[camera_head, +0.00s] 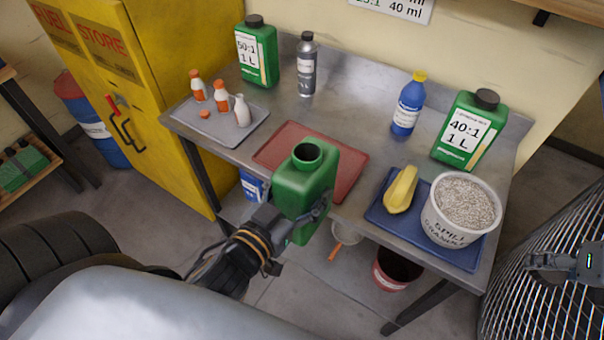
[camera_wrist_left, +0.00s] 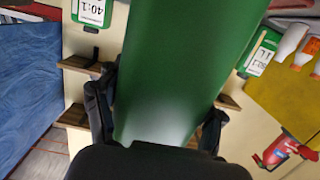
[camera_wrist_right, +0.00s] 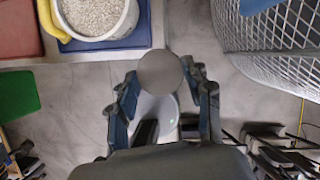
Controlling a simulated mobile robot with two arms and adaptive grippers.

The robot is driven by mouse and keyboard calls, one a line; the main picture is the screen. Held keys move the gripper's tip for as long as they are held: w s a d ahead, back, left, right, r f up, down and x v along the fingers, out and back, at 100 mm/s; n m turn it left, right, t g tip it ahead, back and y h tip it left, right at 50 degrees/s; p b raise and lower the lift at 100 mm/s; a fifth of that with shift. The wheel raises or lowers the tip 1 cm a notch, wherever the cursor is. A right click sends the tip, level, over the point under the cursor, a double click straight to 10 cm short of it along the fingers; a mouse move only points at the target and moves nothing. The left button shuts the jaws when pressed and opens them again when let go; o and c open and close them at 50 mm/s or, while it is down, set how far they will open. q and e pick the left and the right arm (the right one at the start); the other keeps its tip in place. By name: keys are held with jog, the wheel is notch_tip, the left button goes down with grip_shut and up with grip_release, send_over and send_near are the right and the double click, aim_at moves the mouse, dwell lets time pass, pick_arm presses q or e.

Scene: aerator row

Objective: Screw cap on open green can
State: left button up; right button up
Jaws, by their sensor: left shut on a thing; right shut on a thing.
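The open green can (camera_head: 305,190) is held upright, slightly tilted, in front of the table's front edge, its dark round mouth facing up and uncapped. My left gripper (camera_head: 308,212) is shut on its body. In the left wrist view the can (camera_wrist_left: 165,60) fills the middle between the fingers. My right gripper (camera_head: 540,262) is far to the right of the can, in front of the wire mesh. In the right wrist view a round dark grey cap (camera_wrist_right: 161,73) sits between its fingertips, which are shut on it.
On the table are a red tray (camera_head: 340,178), a grey tray (camera_head: 240,133) with small bottles, a blue tray (camera_head: 385,222) with a yellow cloth and granulate bucket (camera_head: 462,210), and capped green cans (camera_head: 466,130). The wire mesh (camera_head: 550,215) stands at the right.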

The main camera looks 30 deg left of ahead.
pick_arm(q)
jog(key=w+d+r+m+g+h, duration=0.2)
jog(key=w+d+m+g+h, duration=0.1)
jog(key=d+m+h, duration=0.3)
jog(key=w+d+r+m+g+h, duration=0.3)
jog(key=w+d+m+g+h, duration=0.1)
jog(key=d, duration=0.5)
jog(key=shift+w+d+m+g+h, duration=0.2)
jog(key=shift+d+m+g+h, duration=0.2)
jog(key=shift+m+g+h, duration=0.9)
jog(key=shift+n+t+h, duration=0.3)
jog(key=shift+n, duration=0.1)
pick_arm(e)
jog(key=w+a+r+n+y, duration=0.1)
jog(key=a+r+n, duration=0.3)
jog(key=a+r, duration=0.5)
jog(key=w+a+r+n+g+y, duration=0.1)
jog(key=w+a+r+n, duration=0.3)
jog(key=a+r, duration=0.5)
jog(key=a+y, duration=0.1)
jog(key=a, duration=0.5)
jog(key=shift+w+g, duration=0.2)
jog(key=shift+g, duration=0.1)
